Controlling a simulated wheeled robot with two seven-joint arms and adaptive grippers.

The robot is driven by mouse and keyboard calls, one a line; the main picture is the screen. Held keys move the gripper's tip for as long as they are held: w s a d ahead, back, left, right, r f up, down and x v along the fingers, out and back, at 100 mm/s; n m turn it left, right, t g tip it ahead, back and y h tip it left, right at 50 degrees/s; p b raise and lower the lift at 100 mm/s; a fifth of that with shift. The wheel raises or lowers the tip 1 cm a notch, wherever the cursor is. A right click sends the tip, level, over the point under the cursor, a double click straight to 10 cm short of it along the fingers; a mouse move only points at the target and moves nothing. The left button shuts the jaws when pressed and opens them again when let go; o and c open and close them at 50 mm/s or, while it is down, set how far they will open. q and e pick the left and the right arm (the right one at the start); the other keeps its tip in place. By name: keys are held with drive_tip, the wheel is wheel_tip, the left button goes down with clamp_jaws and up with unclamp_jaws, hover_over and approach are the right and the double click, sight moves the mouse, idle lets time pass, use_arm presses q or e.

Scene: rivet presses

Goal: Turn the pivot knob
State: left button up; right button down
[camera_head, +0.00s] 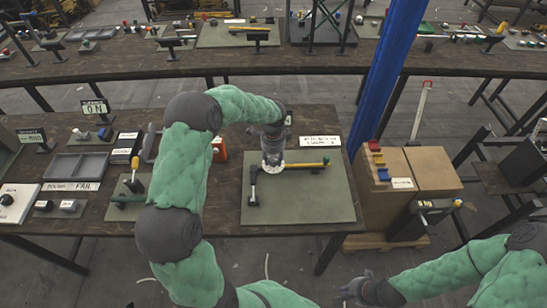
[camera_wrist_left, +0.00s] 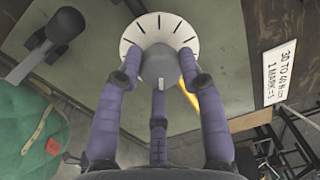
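The pivot knob (camera_wrist_left: 158,68) is a grey round cap with a light mark, at the middle of a white dial (camera_wrist_left: 136,32) with black radial lines. The three purple fingers of my left gripper (camera_wrist_left: 160,72) stand around the knob; I cannot tell whether they touch it. In the head view, my left gripper (camera_head: 272,158) points down over the dial (camera_head: 262,168) and hides the knob. The dial sits on a grey-green board (camera_head: 310,205) with a yellow bar (camera_head: 302,165). My right gripper (camera_head: 357,286) looks open and empty at the bottom, clear of the table.
A sign with text (camera_head: 320,141) lies behind the board and also shows in the wrist view (camera_wrist_left: 280,72). A dark post (camera_head: 253,195) stands on the board's left. Trays and small fixtures fill the table's left. Cardboard boxes (camera_head: 433,168) and a blue column (camera_head: 385,80) stand right.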

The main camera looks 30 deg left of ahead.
sight(275, 158)
use_arm(q)
drive_tip(key=shift+n, duration=0.3)
drive_tip(key=n+b, duration=0.1)
drive_tip(key=n, duration=0.3)
drive_tip(key=shift+w+n, duration=0.1)
drive_tip(key=shift+n, duration=0.2)
drive_tip(key=n+b, duration=0.1)
drive_tip(key=n, duration=0.4)
drive_tip(key=n+b, duration=0.1)
drive_tip(key=n, duration=0.4)
drive_tip(key=shift+w+n, duration=0.1)
drive_tip(key=shift+n, duration=0.3)
drive_tip(key=n, duration=0.4)
drive_tip(key=shift+r+n+g+b, duration=0.1)
drive_tip(key=shift+n+g+b, duration=0.2)
drive_tip(key=shift+n, duration=0.1)
drive_tip(key=shift+a, duration=0.1)
drive_tip(key=o, duration=1.1)
drive_tip(key=shift+o, duration=0.2)
wheel_tip(275, 158, up, 12)
drive_tip(key=shift+w+d, duration=0.15)
drive_tip(key=shift+d, duration=0.05)
